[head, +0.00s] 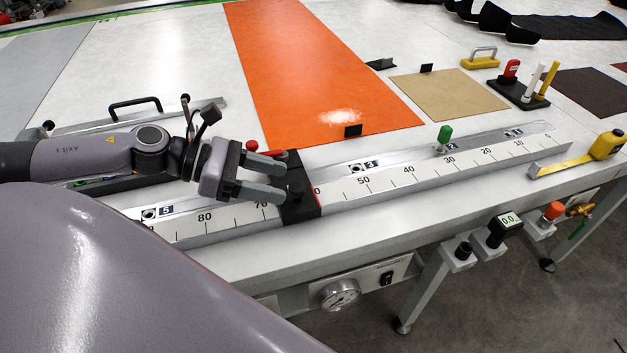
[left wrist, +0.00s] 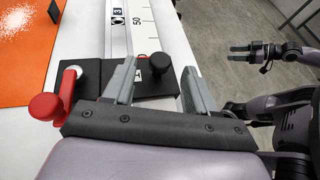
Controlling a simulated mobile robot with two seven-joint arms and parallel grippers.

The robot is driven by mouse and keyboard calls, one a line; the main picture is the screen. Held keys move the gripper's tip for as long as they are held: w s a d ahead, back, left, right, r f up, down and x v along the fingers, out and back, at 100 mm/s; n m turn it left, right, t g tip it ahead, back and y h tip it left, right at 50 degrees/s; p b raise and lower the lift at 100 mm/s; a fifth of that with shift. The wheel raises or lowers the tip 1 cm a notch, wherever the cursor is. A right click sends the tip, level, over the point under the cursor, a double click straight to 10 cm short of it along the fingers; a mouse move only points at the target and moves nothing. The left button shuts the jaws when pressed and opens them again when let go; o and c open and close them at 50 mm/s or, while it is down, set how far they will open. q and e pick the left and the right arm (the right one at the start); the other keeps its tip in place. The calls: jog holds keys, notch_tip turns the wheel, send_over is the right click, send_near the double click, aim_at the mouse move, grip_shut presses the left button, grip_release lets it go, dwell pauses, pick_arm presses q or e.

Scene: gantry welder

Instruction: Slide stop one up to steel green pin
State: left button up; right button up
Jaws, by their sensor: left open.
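The stop, a black block (head: 304,208) with a red lever, sits across the ruled rail just left of the 60 mark. The red lever (left wrist: 66,92) shows at left in the left wrist view. The green-topped pin (head: 445,134) stands up from the rail near label 2, to the right of the stop. My left gripper (head: 283,182) is open, its fingertips at the stop's black knob (head: 296,188). In the left wrist view the stop (left wrist: 155,80) lies between and beyond the fingers; contact cannot be told. My right gripper (left wrist: 233,58) is open and empty, off the table's side.
The ruled rail (head: 400,180) is clear between the stop and the green pin. An orange sheet (head: 310,75) and a tan sheet (head: 450,95) lie behind it. A yellow tape measure (head: 605,145) lies at the rail's right end. Gauges and knobs hang along the front edge.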

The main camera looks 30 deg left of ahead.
aim_at(296, 186)
pick_arm(q)
jog(key=shift+w+d+f+b, duration=0.1)
jog(key=shift+d+f+b, duration=0.15)
jog(key=shift+d+b, duration=0.15)
jog(key=shift+w+d+f+b, duration=0.25)
jog(key=shift+w+d+b, duration=0.15)
jog(key=shift+b, duration=0.4)
jog(key=shift+b+x, duration=0.4)
jog(key=shift+x, duration=0.8)
jog(key=shift+w+d+r, duration=0.1)
jog(key=shift+w+d, duration=0.1)
jog(key=shift+p+x, duration=0.55)
jog(key=shift+x, duration=0.4)
grip_shut()
